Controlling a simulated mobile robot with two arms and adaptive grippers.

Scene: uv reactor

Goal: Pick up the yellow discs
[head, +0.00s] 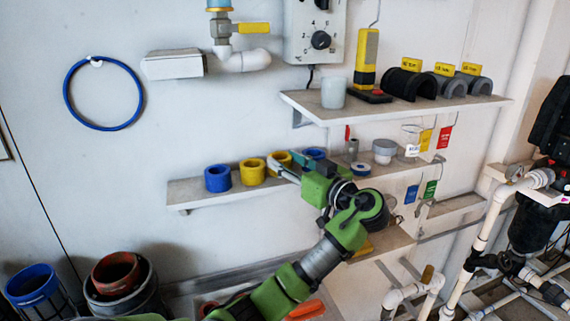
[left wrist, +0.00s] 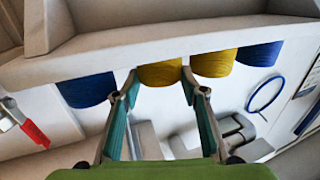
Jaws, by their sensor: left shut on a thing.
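Two yellow discs, thick and round, sit on the lower wall shelf (head: 190,192). The left yellow disc (head: 252,172) stands free and also shows in the left wrist view (left wrist: 214,64). My left gripper (head: 283,161) is shut on the other yellow disc (head: 279,158), partly hidden by the fingers in the head view. In the left wrist view the gripper's fingertips (left wrist: 160,80) lie on either side of this disc (left wrist: 160,73). The disc is at the shelf; whether it is lifted I cannot tell. My right gripper is not in view.
A blue disc (head: 217,178) stands left of the yellow ones, another blue disc (head: 314,153) close to my gripper's right. Grey fittings (head: 384,150) stand farther right. The upper shelf (head: 395,107) overhangs on the right. Below are a blue bucket (head: 32,285) and white pipes (head: 485,225).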

